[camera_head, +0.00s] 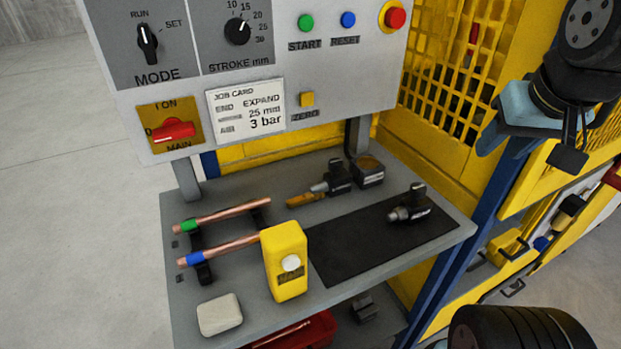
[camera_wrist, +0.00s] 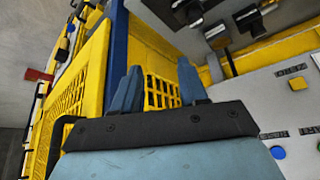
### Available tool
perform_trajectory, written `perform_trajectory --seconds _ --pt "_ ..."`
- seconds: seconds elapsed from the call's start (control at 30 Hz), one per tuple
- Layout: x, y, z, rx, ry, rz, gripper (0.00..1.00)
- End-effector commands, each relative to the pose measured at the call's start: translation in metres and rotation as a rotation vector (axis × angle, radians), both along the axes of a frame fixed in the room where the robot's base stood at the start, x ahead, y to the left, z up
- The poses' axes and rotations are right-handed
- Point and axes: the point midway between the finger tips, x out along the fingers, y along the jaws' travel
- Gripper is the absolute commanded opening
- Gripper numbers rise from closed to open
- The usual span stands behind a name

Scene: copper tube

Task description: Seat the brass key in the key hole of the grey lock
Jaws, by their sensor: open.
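I cannot make out a brass key or a grey lock with a key hole in either view. My gripper (camera_wrist: 160,82) shows in the wrist view with its two blue fingers spread apart and nothing between them. In the head view the end of my arm is at the upper right, in front of the yellow mesh guard and away from the worktable; its fingertips are not clear there.
The grey worktable (camera_head: 235,277) holds two copper tubes (camera_head: 232,214) (camera_head: 225,249), a yellow box (camera_head: 286,262), a white block (camera_head: 219,315), a dark mat (camera_head: 345,262) and black tools. A control panel (camera_head: 350,75) stands behind. Yellow mesh (camera_head: 462,65) and a blue post (camera_head: 480,220) stand right.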

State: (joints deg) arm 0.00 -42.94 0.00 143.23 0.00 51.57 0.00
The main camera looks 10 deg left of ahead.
Motion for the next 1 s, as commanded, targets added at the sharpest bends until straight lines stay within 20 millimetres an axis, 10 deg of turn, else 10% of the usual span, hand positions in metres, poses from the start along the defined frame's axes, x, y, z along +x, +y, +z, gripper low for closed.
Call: perform_trajectory --seconds 0.63,1.0 --pt "0.015 0.012 0.001 -0.058 0.036 0.139 0.54" --pt "0.077 0.102 -0.011 -0.304 0.183 0.832 0.54"
